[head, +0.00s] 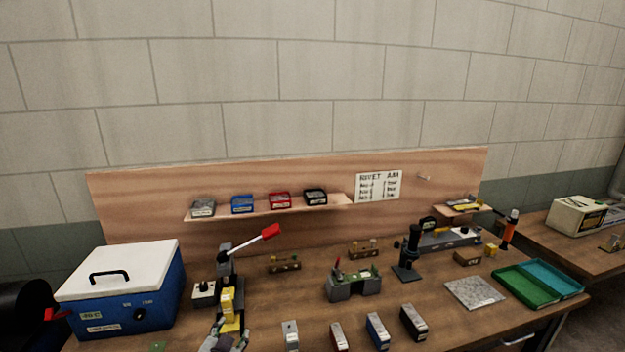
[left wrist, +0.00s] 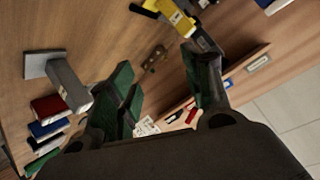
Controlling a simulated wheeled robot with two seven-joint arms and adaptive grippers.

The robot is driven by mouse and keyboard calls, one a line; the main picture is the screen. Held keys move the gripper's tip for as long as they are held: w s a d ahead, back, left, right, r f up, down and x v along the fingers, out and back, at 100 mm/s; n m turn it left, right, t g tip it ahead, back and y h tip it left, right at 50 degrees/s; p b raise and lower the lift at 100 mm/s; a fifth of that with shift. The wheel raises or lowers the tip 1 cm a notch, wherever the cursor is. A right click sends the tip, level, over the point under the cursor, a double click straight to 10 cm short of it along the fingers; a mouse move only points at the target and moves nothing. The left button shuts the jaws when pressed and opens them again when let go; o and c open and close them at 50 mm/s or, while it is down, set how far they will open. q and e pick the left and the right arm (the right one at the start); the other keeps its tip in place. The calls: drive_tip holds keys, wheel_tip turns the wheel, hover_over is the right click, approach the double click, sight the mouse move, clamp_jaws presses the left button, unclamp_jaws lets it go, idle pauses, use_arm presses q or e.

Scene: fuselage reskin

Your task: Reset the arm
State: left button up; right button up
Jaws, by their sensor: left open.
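My left gripper (left wrist: 157,72) shows in the left wrist view, its two green-padded fingers spread apart. Nothing is held between them. A small wooden block (left wrist: 155,58) shows in the gap between the fingers, on the table beyond them. My right gripper is not in view.
The workbench (head: 310,315) holds a blue cooler (head: 140,305), a yellow-and-grey press (head: 228,300) with a red-tipped lever, a grey fixture (head: 340,292), several small upright blocks along the front and a green tray (head: 525,287). A shelf (head: 265,211) with bins runs along the backboard.

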use_arm(q)
drive_tip(key=s+a+f+n+g, duration=0.1)
drive_tip(key=s+f+g, duration=0.2)
drive_tip(key=s, duration=0.4)
drive_tip(key=s+f+n+g+h, duration=0.1)
drive_tip(key=s+f+g, duration=0.25)
drive_tip(key=s, duration=0.35)
drive_tip(key=s+a+f+n+g, duration=0.1)
drive_tip(key=s+f+g, duration=0.15)
drive_tip(key=s, duration=0.45)
wheel_tip(320, 180, down, 40)
drive_tip(key=s+g+b, duration=0.1)
drive_tip(key=s+b, duration=0.1)
drive_tip(key=b, duration=0.3)
drive_tip(key=s+a+f+b, duration=0.2)
drive_tip(key=s+f, duration=0.9)
drive_tip(key=f, duration=0.1)
drive_tip(key=s+a+f+g+b, duration=0.1)
drive_tip(key=s+a+f+b, duration=0.2)
drive_tip(key=s+f, duration=0.7)
drive_tip(key=shift+s+a+f+m, duration=0.15)
drive_tip(key=shift+s+f+m, duration=0.25)
drive_tip(key=shift+f, duration=0.55)
drive_tip(key=shift+c, duration=0.3)
